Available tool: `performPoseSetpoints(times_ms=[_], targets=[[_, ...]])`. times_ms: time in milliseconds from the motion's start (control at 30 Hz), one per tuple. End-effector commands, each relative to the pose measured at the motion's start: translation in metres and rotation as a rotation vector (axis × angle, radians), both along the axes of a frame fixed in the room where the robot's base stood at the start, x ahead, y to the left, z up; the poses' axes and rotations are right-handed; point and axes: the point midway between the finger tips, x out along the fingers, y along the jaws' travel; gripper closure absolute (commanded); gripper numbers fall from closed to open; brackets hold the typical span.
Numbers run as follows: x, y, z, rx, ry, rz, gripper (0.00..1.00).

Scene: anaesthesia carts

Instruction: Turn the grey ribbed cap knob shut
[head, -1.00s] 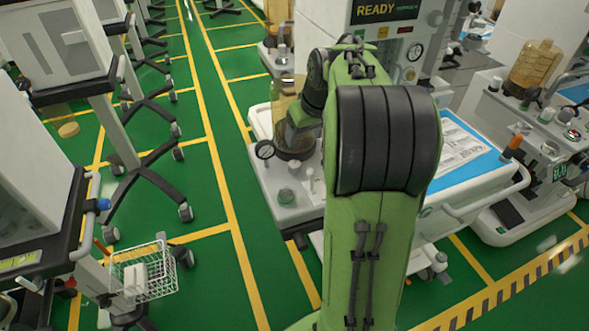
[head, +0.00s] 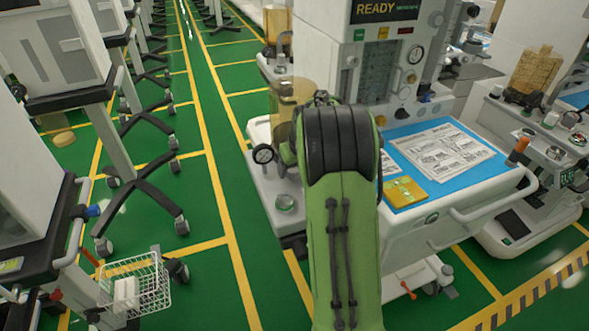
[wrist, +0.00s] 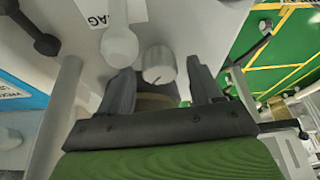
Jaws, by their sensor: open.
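The light grey cap knob (wrist: 158,66) shows in the wrist view as a short cylinder with a dark mark on its rim; its ribs are hard to make out. My gripper (wrist: 161,84) is open, with one dark finger on each side of the knob. Small gaps seem to show beside it; I cannot tell if either finger touches. In the head view my green arm hides the gripper and the knob.
A white ball-ended lever (wrist: 119,45) stands just left of the knob. The cart carries an amber canister (head: 286,92), a black-rimmed gauge (head: 263,154), a blue mat (head: 402,135) with papers and a yellow packet (head: 404,191). Green floor lies left of the cart.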

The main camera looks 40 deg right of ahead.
Motion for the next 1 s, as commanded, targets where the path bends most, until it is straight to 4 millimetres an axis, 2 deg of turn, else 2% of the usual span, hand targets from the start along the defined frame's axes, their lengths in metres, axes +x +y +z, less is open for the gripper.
performPoseSetpoints(times_ms=[133,500,767,1000], targets=[[0.0000,0.0000,0.0009,0.000,0.000,0.000,0.36],[-0.0003,0.0000,0.0010,0.000,0.000,0.000,0.91],[-0.0001,0.0008,0.0012,0.001,0.001,-0.027,0.91],[0.0000,0.0019,0.0016,0.000,0.002,-0.146,0.91]])
